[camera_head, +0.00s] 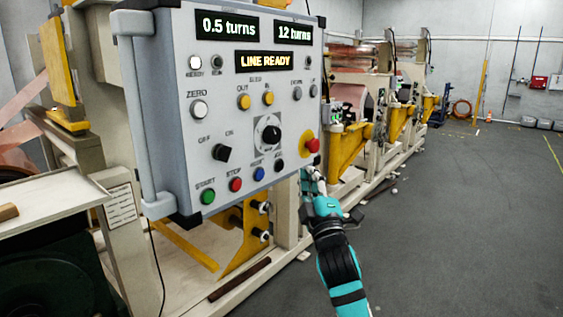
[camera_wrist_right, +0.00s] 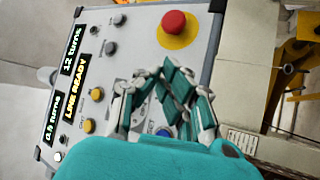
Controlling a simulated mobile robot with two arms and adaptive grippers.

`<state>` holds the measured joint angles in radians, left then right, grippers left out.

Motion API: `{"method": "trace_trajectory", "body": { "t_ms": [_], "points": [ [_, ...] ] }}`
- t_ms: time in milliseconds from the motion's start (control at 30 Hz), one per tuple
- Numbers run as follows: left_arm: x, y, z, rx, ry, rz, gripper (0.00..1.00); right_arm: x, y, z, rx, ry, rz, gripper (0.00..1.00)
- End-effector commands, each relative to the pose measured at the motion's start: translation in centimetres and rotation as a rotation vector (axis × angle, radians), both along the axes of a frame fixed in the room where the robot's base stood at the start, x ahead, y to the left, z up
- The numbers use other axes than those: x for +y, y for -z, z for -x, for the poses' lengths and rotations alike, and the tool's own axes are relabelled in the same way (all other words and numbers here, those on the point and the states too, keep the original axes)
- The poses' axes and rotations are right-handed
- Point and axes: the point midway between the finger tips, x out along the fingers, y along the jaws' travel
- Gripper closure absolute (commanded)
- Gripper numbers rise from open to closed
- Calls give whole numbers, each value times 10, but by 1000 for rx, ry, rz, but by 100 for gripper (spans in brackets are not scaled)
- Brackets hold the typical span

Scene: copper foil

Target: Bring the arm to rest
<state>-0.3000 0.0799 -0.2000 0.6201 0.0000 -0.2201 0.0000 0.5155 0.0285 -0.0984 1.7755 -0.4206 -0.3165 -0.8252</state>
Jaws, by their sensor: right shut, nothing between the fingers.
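My right arm comes in from the bottom of the head view. Its teal and black gripper (camera_head: 313,180) is just below the lower right corner of the grey control panel (camera_head: 170,110). In the wrist view the right gripper (camera_wrist_right: 166,72) is shut and empty, with its fingers in front of the panel face (camera_wrist_right: 135,40). I cannot tell whether it touches the panel. The displays read "0.5 turns", "12 turns" and "LINE READY" (camera_head: 264,62). The red emergency button (camera_head: 312,146) on its yellow base is close to the gripper and also shows in the wrist view (camera_wrist_right: 174,22). My left gripper is not in view.
Green (camera_head: 208,197), red (camera_head: 236,185) and blue (camera_head: 259,174) buttons line the panel's lower edge, near a black rotary knob (camera_head: 271,134). Foil machines with yellow brackets (camera_head: 349,150) stand behind. The grey floor (camera_head: 460,220) to the right is open.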

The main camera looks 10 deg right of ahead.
Motion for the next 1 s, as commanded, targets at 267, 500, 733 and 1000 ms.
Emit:
{"method": "trace_trajectory", "body": {
  "t_ms": [267,500,733,1000],
  "points": [
    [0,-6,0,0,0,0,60,-7,-1,10,0,-1,0,100],
    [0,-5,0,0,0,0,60,-7,2,9,3,-2,-2,100],
    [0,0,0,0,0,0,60,-3,91,-10,158,-40,-69,100],
    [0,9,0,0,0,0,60,3,297,-8,503,-88,-258,100]
  ]
}}
